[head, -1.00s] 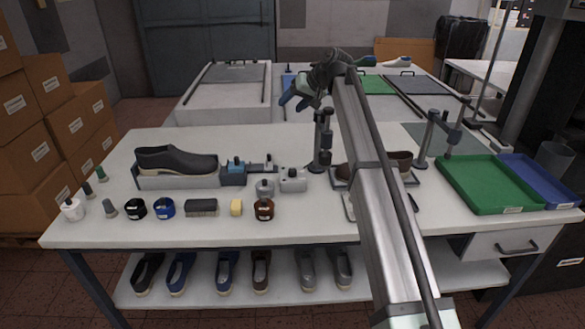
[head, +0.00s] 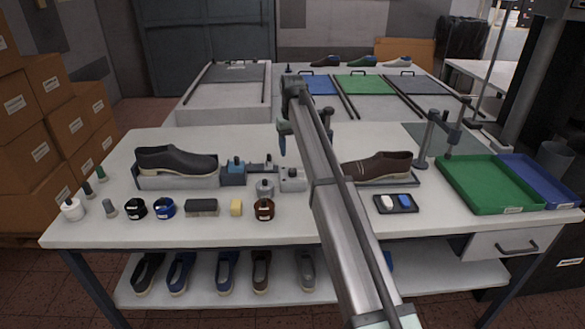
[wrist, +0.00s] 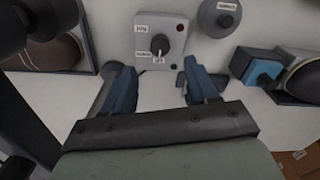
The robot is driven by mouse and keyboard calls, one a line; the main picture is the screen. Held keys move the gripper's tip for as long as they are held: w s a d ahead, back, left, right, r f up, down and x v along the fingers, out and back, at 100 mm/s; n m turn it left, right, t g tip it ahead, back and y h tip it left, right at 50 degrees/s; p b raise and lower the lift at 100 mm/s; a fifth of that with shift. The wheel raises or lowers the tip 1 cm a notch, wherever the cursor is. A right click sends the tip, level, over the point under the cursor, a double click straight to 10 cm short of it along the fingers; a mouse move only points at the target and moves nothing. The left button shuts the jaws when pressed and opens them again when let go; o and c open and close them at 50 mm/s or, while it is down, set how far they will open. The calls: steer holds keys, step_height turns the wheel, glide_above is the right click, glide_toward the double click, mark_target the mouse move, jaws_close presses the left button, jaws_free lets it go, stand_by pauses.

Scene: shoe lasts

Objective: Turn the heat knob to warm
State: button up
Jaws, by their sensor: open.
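The heat knob (wrist: 159,44) is a dark knob on a pale grey control box (wrist: 160,40) in the wrist view. Small labels sit to its left and below it, too small to read surely; its pale pointer mark faces the lower label. A dark red light (wrist: 180,27) is at the box's upper right. In the head view the box (head: 293,180) stands mid-table, its knob hard to make out. My gripper (wrist: 158,82) is open and empty, its blue fingers apart, just below the box in the wrist view. In the head view my gripper (head: 282,143) hangs above and behind the box.
A round grey labelled pot (head: 265,188) stands left of the box, and a blue clamp (head: 234,172) by the black shoe (head: 176,160) is farther left. A brown shoe (head: 377,166) is to the right. Brushes and jars line the front; a green tray (head: 487,184) is far right.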

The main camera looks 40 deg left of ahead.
mark_target(292, 170)
step_height(292, 170, down, 8)
steer(key=shift+f, duration=0.1)
stand_by(0.4)
steer(key=shift+c, duration=0.3)
steer(key=c, duration=1)
steer(key=shift+m, duration=0.4)
steer(key=m, duration=0.5)
steer(key=shift+m, duration=0.3)
steer(key=m, duration=0.5)
steer(key=shift+m, duration=0.3)
